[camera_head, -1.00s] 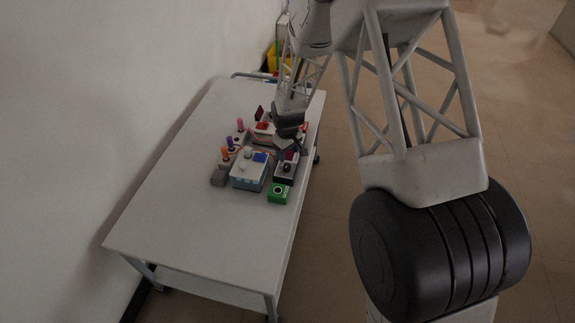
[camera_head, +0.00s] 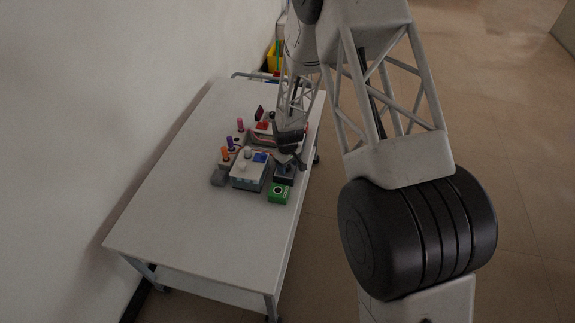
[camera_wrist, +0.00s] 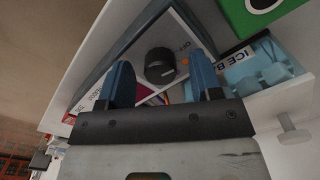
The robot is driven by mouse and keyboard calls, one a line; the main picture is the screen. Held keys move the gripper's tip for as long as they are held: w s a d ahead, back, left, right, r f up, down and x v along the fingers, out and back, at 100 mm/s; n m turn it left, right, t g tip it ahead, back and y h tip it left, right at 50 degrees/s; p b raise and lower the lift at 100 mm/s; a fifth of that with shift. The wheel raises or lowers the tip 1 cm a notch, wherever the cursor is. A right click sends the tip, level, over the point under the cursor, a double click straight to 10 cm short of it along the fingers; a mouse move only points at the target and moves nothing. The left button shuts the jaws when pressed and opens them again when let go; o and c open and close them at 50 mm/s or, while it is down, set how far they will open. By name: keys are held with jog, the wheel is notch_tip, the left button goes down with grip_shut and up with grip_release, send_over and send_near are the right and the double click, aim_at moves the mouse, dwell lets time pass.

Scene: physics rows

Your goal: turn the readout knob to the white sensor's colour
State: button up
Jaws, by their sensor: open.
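The black readout knob (camera_wrist: 160,66) stands on a pale panel with "OFF" printed beside it and coloured marks partly hidden near its lower side. My gripper (camera_wrist: 162,78) is open. Its blue fingers are on either side of the knob in the wrist view, apart from it as far as I can see. In the head view my gripper (camera_head: 291,160) is over the dark readout box (camera_head: 285,174) and hides its top. A white-topped piece (camera_head: 248,152) stands on the light blue ice box (camera_head: 247,182); I cannot tell whether it is the white sensor.
A green box (camera_head: 279,192) is just in front of the readout box. Orange (camera_head: 225,154), purple (camera_head: 230,143) and pink (camera_head: 240,124) handled pieces stand to the left. A red item (camera_head: 263,126) is behind. The near part of the white table (camera_head: 190,225) is clear.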

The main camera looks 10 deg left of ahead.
jog(key=shift+c, duration=0.4)
jog(key=c, duration=0.8)
jog(key=shift+c, duration=0.2)
